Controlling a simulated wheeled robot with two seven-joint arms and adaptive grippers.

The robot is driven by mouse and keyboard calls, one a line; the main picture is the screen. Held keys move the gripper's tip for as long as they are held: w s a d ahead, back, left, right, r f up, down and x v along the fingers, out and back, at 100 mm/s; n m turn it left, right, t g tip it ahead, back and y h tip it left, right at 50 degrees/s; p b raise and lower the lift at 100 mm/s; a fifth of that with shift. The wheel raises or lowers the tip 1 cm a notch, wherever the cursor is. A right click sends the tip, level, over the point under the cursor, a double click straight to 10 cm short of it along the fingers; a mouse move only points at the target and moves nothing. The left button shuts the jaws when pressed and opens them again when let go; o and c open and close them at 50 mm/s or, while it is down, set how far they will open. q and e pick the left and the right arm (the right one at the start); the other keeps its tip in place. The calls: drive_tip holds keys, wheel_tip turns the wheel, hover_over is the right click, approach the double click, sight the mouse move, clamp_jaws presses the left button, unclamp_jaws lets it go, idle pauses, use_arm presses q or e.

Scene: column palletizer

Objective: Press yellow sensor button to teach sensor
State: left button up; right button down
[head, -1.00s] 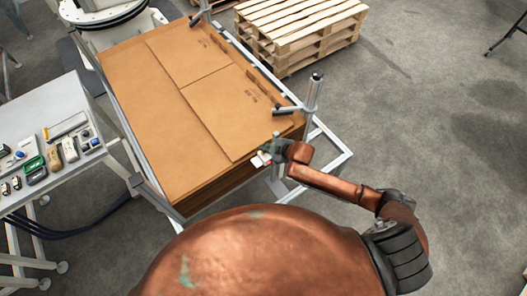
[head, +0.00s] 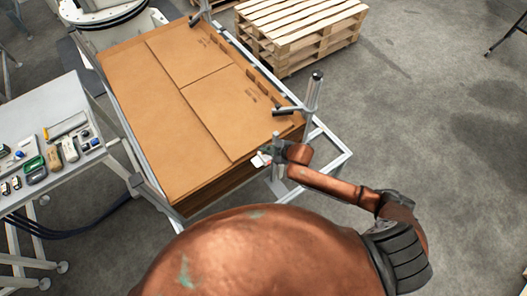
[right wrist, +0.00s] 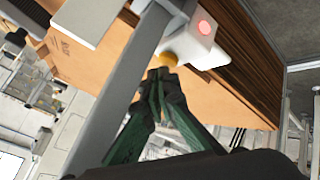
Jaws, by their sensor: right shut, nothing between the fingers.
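The sensor is a small white box (right wrist: 190,38) with a lit red spot on its face, in the right wrist view. Its yellow button (right wrist: 167,61) sticks out from its lower side. My right gripper (right wrist: 162,75) is shut and empty, with its dark fingertips right at the yellow button. I cannot tell whether they touch it. In the head view the white sensor (head: 261,160) sits by the near right corner of the cardboard stack, and my right gripper (head: 275,153) is beside it. The button is hidden there. My left gripper is not in view.
A flat cardboard stack (head: 165,100) lies in a metal frame with upright posts (head: 313,95). A grey bar (right wrist: 125,90) crosses the right wrist view close to my fingers. A table (head: 78,160) with small devices stands left.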

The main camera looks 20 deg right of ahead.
drive_tip(key=shift+f, duration=0.35)
drive_tip(key=shift+r, duration=0.15)
idle(0.4)
drive_tip(key=shift+r+p, duration=0.7)
drive_tip(key=shift+p, duration=0.15)
wheel_tip(320, 180, up, 5)
drive_tip(key=p, duration=0.5)
idle(0.6)
